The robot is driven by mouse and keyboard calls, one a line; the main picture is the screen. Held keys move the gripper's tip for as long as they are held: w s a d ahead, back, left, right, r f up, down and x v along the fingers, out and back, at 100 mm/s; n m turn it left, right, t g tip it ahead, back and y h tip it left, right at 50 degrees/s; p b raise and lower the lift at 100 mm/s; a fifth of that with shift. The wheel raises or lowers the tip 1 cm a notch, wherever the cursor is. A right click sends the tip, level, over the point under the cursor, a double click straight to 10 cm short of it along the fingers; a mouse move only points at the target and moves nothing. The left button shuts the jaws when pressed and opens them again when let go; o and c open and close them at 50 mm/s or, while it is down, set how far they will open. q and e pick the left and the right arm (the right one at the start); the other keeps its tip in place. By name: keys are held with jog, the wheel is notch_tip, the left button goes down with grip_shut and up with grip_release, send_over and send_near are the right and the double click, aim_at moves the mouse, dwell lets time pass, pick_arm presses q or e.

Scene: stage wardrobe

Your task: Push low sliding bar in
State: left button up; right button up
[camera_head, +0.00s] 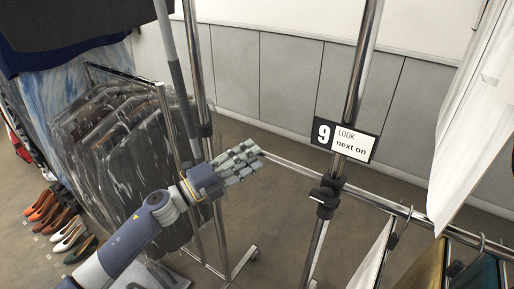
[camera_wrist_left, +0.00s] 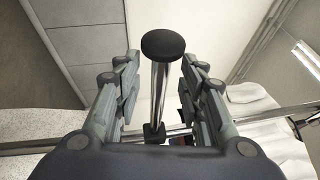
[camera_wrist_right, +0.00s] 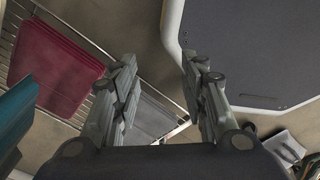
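The low sliding bar (camera_head: 293,165) is a thin chrome tube. In the head view it runs from my left gripper's fingertips (camera_head: 255,155) rightward to a black clamp (camera_head: 327,193) on a chrome post. In the left wrist view the bar (camera_wrist_left: 158,90) points toward the camera, with a black end cap (camera_wrist_left: 163,44). The cap shows between the spread fingers of my left gripper (camera_wrist_left: 155,75), with gaps on both sides. Whether any part touches the bar I cannot tell. My right gripper (camera_wrist_right: 157,80) is open and empty; it is outside the head view.
A card (camera_head: 345,140) reading "9 LOOK next on" hangs on the post. A rack of dark garments in clear covers (camera_head: 125,130) stands left, with shoes (camera_head: 70,237) beside it. Hanging clothes (camera_head: 475,270) fill the lower right.

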aim_at(301, 174)
pick_arm(q)
jog(key=shift+x, duration=1.2)
jog(key=shift+w+d+r, duration=0.1)
jog(key=shift+w+d, duration=0.05)
jog(key=shift+d, duration=0.15)
jog(key=shift+c, duration=0.4)
grip_shut()
pick_arm(e)
jog(key=shift+s+a+r, duration=0.1)
jog(key=shift+a+r, duration=0.25)
jog(key=shift+a, duration=0.2)
pick_arm(q)
jog(key=shift+d+p, duration=0.15)
jog(key=shift+p, duration=0.2)
jog(key=s+d+p, duration=0.1)
jog(key=s+d, duration=0.1)
jog(key=d, duration=0.1)
jog(key=s+d+p, duration=0.1)
jog(key=s+d, duration=0.2)
jog(key=d, duration=0.1)
jog(key=s+d+p, duration=0.1)
jog(key=s+d, duration=0.1)
jog(key=d, duration=0.1)
jog(key=shift+s+d, duration=0.2)
jog(key=shift+d, duration=0.05)
pick_arm(e)
jog(key=r, duration=0.3)
jog(key=shift+d+r, duration=0.2)
jog(key=shift+r, duration=0.1)
